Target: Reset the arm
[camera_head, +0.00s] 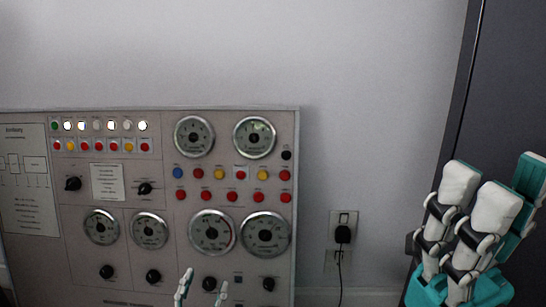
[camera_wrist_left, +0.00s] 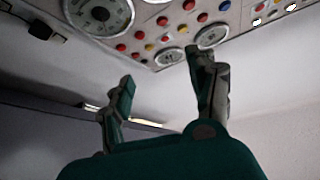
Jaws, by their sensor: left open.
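My left gripper (camera_head: 204,287) shows only its fingertips at the bottom edge of the head view, in front of the lower part of a control panel (camera_head: 150,178). Its two fingers are apart with nothing between them. In the left wrist view the left gripper (camera_wrist_left: 162,88) is open and empty, and the panel (camera_wrist_left: 172,44) shows upside down beyond the fingers. My right gripper (camera_head: 478,205) is at the right side of the head view, fingers pointing up, in front of a dark surface. Its spread cannot be judged, and I see no object in it.
The panel has round gauges (camera_head: 194,136), coloured buttons, lit lamps and black knobs (camera_head: 73,184). A wall outlet (camera_head: 343,220) with a black plug and cord is between the panel and my right gripper. A tall dark cabinet or door (camera_head: 510,90) stands at right. The wall above is bare.

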